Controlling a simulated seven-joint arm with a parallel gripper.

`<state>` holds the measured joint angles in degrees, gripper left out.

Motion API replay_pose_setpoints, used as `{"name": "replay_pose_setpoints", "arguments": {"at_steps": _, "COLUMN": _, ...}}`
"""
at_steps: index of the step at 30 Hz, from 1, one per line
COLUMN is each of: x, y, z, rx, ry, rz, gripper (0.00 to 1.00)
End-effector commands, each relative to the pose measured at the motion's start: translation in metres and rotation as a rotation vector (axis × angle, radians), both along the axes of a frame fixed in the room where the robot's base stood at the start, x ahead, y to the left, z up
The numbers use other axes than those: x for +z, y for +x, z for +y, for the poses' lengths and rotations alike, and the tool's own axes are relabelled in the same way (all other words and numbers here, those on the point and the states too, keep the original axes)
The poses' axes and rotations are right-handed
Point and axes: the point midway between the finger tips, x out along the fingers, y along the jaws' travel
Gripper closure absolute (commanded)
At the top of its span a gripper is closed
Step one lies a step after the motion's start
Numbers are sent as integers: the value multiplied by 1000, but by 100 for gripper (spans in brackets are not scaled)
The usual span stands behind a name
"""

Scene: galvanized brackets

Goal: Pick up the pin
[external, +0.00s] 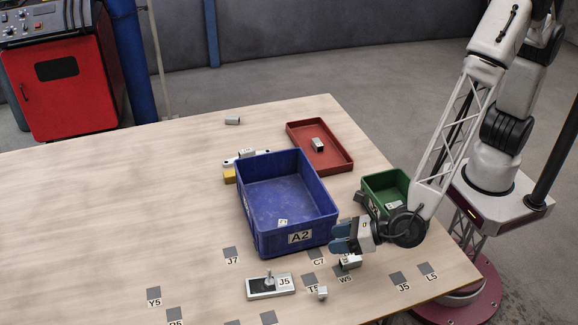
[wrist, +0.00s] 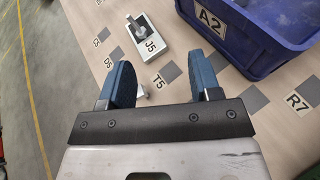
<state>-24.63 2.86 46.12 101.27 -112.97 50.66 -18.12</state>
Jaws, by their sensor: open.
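What looks like the pin (external: 269,277) is a small grey metal piece standing up from a light block with a dark top (external: 256,293), labelled J5, near the table's front. In the wrist view the pin (wrist: 136,26) stands on the block's dark face, beyond my fingertips. My gripper (external: 340,240) is open, with blue fingers, above the table just right of the blue bin's front corner. In the wrist view my gripper (wrist: 158,72) has nothing between its fingers. The pin is up and to the left of the gap, apart from both fingers.
A tall blue bin (external: 262,227) labelled A2 stands beside my gripper. A green bin (external: 375,181) and a red tray (external: 342,157) with a metal piece lie behind. Small metal pieces (external: 322,293) lie near the block. The table's left side is clear.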

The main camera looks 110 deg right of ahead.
Motion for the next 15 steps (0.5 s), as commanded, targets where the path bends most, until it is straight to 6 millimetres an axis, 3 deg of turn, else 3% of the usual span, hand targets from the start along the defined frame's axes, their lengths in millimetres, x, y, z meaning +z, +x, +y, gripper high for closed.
{"name": "replay_pose_setpoints", "arguments": {"at_steps": 1, "x": -19, "y": 3, "z": 15, "rx": 58, "ry": -36, "rz": 13, "gripper": 43}}
{"name": "replay_pose_setpoints", "arguments": {"at_steps": 3, "x": -39, "y": 6, "z": 34, "rx": 135, "ry": -81, "rz": 23, "gripper": 43}}
{"name": "replay_pose_setpoints", "arguments": {"at_steps": 7, "x": -69, "y": 9, "z": 60, "rx": 245, "ry": -144, "rz": 38, "gripper": 43}}
{"name": "replay_pose_setpoints", "arguments": {"at_steps": 15, "x": -88, "y": 9, "z": 78, "rx": 321, "ry": -187, "rz": 46, "gripper": 43}}
